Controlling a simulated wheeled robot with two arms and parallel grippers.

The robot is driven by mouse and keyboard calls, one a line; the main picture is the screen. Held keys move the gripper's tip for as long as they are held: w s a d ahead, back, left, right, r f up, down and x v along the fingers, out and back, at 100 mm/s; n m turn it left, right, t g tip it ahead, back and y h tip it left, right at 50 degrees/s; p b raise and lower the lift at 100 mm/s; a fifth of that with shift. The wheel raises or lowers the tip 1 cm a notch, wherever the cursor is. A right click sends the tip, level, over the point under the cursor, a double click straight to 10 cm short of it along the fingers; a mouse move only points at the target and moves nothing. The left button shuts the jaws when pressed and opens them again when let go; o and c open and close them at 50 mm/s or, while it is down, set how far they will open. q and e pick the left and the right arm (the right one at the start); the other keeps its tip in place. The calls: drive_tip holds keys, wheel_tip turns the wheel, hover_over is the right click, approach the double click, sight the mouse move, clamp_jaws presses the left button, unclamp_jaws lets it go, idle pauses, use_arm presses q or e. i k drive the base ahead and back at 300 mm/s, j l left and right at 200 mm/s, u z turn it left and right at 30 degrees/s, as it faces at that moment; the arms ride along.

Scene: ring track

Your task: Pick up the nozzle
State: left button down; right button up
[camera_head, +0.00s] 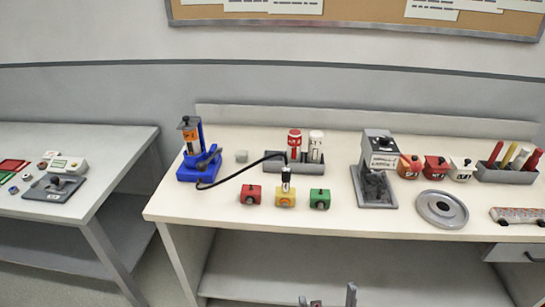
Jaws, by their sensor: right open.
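The hose runs to a blue device (197,160) at the left of the white workbench (240,230). My right gripper (328,297) shows only its fingertips at the bottom edge, spread apart with nothing visible between them. It is well below and in front of the nozzle. My left gripper is not in view.
A red block (250,195) and a green block (319,199) flank the yellow one. Behind is a grey tray (263,166) with a red and a white bottle. A grey press (377,170) and a round disc (441,209) stand right.

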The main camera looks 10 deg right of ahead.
sight(286, 169)
drive_tip(key=z, duration=0.85)
drive_tip(key=i+j+z, duration=0.15)
drive_tip(key=j+z, duration=0.15)
drive_tip(key=j, duration=0.15)
drive_tip(key=i+j+z, duration=0.1)
drive_tip(key=j+z, duration=0.15)
drive_tip(key=j, duration=0.25)
drive_tip(key=j+z, duration=0.3)
drive_tip(key=j, duration=0.2)
drive_tip(key=i, duration=0.05)
